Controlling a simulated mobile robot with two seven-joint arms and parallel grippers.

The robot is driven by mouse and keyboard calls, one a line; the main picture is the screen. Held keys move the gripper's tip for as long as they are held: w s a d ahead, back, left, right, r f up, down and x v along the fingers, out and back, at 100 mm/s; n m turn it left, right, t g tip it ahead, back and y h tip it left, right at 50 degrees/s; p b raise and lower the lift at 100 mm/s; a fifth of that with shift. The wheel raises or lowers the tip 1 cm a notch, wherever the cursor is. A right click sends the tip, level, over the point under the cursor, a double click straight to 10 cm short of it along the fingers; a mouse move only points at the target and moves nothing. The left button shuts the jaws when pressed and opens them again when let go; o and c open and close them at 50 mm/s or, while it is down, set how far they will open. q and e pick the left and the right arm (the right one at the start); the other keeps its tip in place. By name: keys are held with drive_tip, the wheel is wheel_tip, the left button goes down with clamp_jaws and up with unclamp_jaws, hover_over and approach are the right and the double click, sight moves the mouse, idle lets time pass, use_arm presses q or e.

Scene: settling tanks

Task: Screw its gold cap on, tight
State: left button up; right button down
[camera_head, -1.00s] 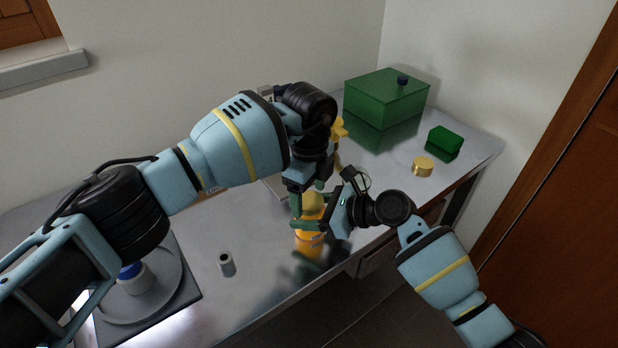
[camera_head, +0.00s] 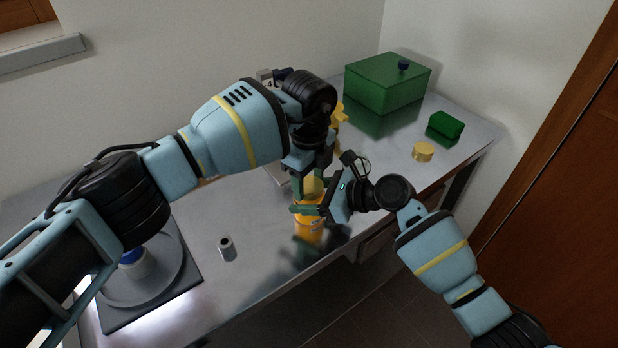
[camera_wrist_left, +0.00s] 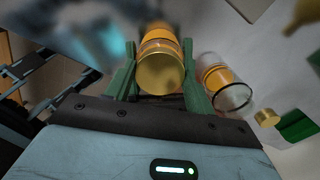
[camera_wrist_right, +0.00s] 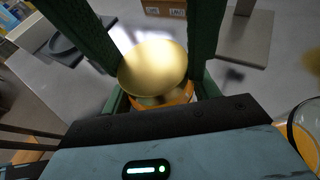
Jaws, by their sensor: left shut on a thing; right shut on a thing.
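An orange jar (camera_head: 308,228) stands upright near the bench's front edge, with a gold cap (camera_head: 313,186) at its top. My left gripper (camera_head: 311,184) comes down from above and is shut on the gold cap; its wrist view shows the cap's round top (camera_wrist_left: 160,74) between the green fingers. My right gripper (camera_head: 308,210) comes in from the right and is shut around the jar below the cap. The right wrist view shows the cap (camera_wrist_right: 152,66) above the orange jar (camera_wrist_right: 165,98). The cap looks level on the mouth; I cannot tell how tight it is.
A second, open glass jar with orange contents (camera_wrist_left: 222,80) stands nearby. Another gold cap (camera_head: 423,152), a small green block (camera_head: 445,125) and a green lidded box (camera_head: 385,85) are at the right. A small grey cylinder (camera_head: 226,249) stands left. The metal bench (camera_head: 200,240) has clear room there.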

use_arm(q)
drive_tip(key=m, duration=0.2)
drive_tip(key=shift+s+m, duration=0.1)
drive_tip(key=shift+m, duration=0.2)
drive_tip(key=o, duration=1)
drive_tip(key=shift+o, duration=0.4)
drive_tip(key=shift+f, duration=0.1)
drive_tip(key=shift+r, duration=2.35)
